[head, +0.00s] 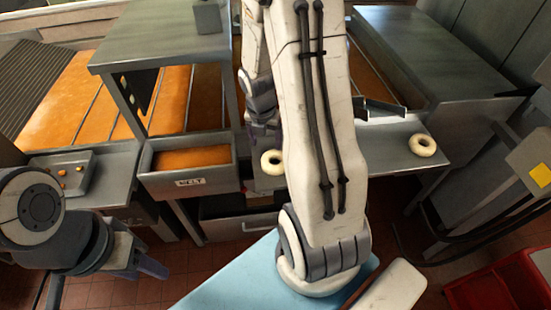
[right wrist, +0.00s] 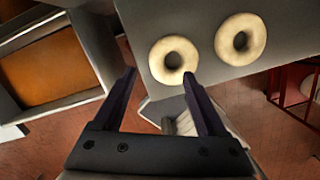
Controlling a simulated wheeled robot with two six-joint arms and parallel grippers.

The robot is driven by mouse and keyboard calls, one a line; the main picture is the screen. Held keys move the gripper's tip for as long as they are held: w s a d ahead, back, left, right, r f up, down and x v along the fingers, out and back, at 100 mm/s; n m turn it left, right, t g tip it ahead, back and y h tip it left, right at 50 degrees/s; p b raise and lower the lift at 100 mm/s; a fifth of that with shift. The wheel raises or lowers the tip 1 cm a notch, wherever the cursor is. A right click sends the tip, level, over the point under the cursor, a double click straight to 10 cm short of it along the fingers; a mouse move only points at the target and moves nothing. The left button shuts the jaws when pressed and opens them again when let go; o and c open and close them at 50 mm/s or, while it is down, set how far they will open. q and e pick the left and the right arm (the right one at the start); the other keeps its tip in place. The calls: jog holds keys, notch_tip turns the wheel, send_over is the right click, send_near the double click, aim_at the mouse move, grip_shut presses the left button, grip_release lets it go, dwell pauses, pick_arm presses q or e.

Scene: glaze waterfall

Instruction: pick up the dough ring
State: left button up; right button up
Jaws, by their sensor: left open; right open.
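A pale dough ring (head: 271,162) lies on a grey metal surface left of my right arm in the head view. Another dough ring (head: 422,145) lies right of the arm. The right wrist view shows a near ring (right wrist: 155,66) and a second ring (right wrist: 222,40) to its right; I cannot tell exactly how they match the head view. My right gripper (right wrist: 160,78) is open and empty, its fingertips pointing towards the near ring. In the head view the right gripper (head: 263,132) is partly hidden. My left gripper (head: 148,268) is open at the lower left, away from the rings.
An open drawer (head: 188,187) with orange contents stands left of the rings. A small tray (head: 47,176) with orange bits is at the far left. A red crate (head: 500,287) is at the lower right. My right arm hides the middle of the surface.

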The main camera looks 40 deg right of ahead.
aim_at(266, 158)
notch_tip(266, 158, down, 3)
jog(key=shift+w+d+f, duration=0.1)
jog(key=shift+w, duration=0.05)
jog(key=f, duration=0.1)
jog(key=f+b, duration=0.1)
jog(key=f, duration=0.1)
jog(key=f+b, duration=0.1)
jog(key=f, duration=0.1)
jog(key=shift+w, duration=0.25)
grip_shut()
